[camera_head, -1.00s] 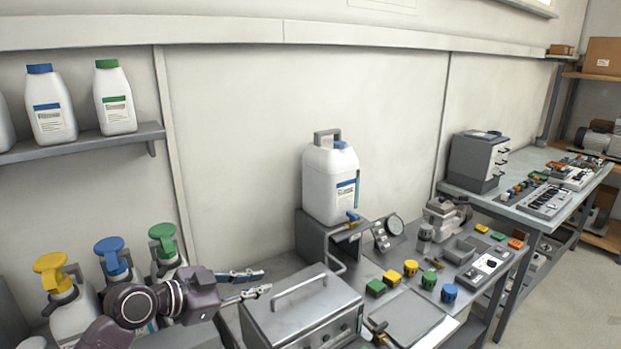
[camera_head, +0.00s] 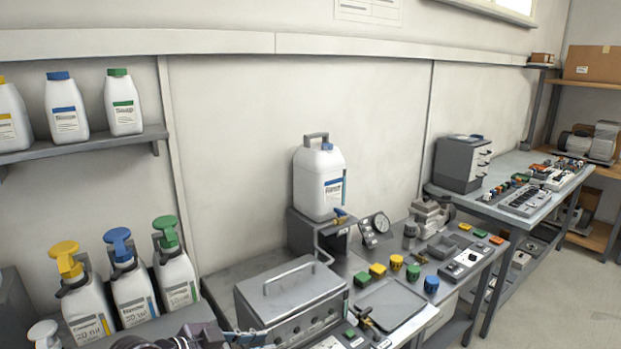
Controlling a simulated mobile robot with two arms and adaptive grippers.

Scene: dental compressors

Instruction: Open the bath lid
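The bath is a grey metal box (camera_head: 300,322) on the bench at the lower middle, with a flat lid (camera_head: 291,290) on top. The lid lies closed and carries a raised bar handle (camera_head: 289,272). My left gripper (camera_head: 262,335) is low at the bottom edge, beside the bath's lower left front. Only part of its fingers shows, and nothing is clearly held; its opening is hard to make out. My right gripper is not in view.
Three pump bottles (camera_head: 131,284) stand left of the bath. A white jug (camera_head: 320,181) stands on a grey stand behind it. Coloured caps (camera_head: 396,262), a gauge (camera_head: 381,222) and a flat tray (camera_head: 393,305) lie to the right.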

